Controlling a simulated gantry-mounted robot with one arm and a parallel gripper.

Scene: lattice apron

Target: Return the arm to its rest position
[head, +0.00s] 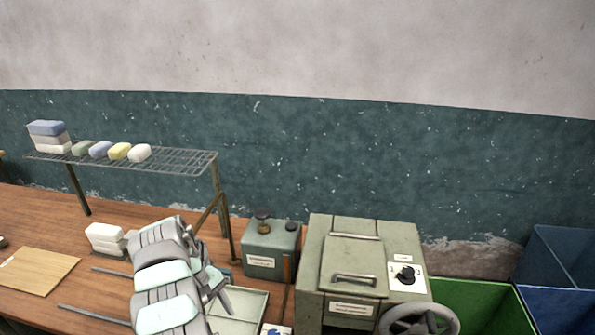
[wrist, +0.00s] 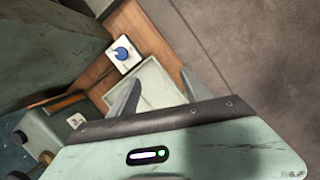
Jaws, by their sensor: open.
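My arm stands over the wooden bench in the lower left of the head view, with its grey and pale green links folded close together. My gripper (head: 219,288) is at the right side of these links, above or beside a shallow pale tray (head: 240,307). In the wrist view, my gripper (wrist: 160,77) has its two grey fingers spread apart with nothing between them. The tray (wrist: 152,80) lies beyond the fingers. I cannot tell the exact height of the fingers above it.
A wire rack (head: 180,160) carries several soap-like blocks at the back left. A green tank (head: 271,250) and a large green machine (head: 340,255) with a handwheel (head: 418,320) stand right of the arm. Green (head: 480,305) and blue (head: 565,255) bins are far right. A wooden board (head: 38,270) lies left.

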